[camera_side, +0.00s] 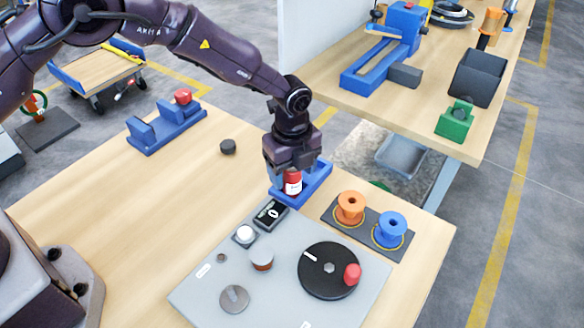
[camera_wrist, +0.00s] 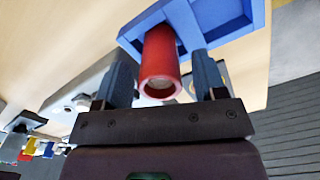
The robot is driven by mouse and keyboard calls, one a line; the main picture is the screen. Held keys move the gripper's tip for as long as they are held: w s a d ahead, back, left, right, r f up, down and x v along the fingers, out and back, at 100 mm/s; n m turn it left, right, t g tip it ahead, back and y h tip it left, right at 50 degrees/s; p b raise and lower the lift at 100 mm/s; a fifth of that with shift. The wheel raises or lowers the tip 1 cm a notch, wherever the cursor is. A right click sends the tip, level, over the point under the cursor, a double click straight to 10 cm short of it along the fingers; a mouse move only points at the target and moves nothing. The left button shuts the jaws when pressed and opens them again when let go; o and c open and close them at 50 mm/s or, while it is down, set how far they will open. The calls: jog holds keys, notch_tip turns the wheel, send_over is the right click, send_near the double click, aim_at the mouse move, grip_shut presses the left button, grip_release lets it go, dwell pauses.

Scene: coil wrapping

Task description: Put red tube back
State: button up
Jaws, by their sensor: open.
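The red tube (camera_side: 292,182) stands upright at the blue tray (camera_side: 318,181) near the table's far edge. It has a white label. In the wrist view the red tube (camera_wrist: 160,62) is between the two fingers of my gripper (camera_wrist: 165,80), with its open end toward the camera. The blue tray (camera_wrist: 240,14) is behind it. My gripper (camera_side: 291,168) is directly above and around the tube in the side view. Its jaws are open, with a gap visible beside the tube. Whether the tube's base touches the tray is hidden.
A grey panel (camera_side: 210,290) with a black turntable (camera_side: 315,283) lies in front. Orange (camera_side: 350,207) and blue (camera_side: 391,228) spools stand to the right. A blue cradle (camera_side: 165,130) and a dark round cap (camera_side: 228,146) are at the left. The table's left middle is clear.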

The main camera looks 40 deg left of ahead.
notch_tip(320, 180, up, 12)
jog(key=shift+r, duration=0.2)
dwell(0.4)
notch_tip(320, 180, up, 10)
jog(key=n+t, duration=0.1)
jog(key=n, duration=0.4)
send_over(292, 170)
jog(key=s+a, duration=0.4)
jog(key=a, duration=0.2)
jog(key=s+a+r+n+t, duration=0.2)
jog(key=s+a+r+n, duration=0.4)
jog(key=s+r, duration=0.15)
jog(key=s+a+n+t, duration=0.1)
jog(key=s+a+n, duration=0.2)
jog(key=s+n, duration=0.2)
jog(key=s+a+n+t, duration=0.1)
jog(key=s+a+n, duration=0.2)
jog(key=s+n, duration=0.3)
jog(key=s, duration=0.5)
jog(key=shift+s+a+t, duration=0.2)
jog(key=shift+s+t, duration=0.05)
jog(key=shift+t, duration=0.05)
jog(key=shift+r, duration=0.15)
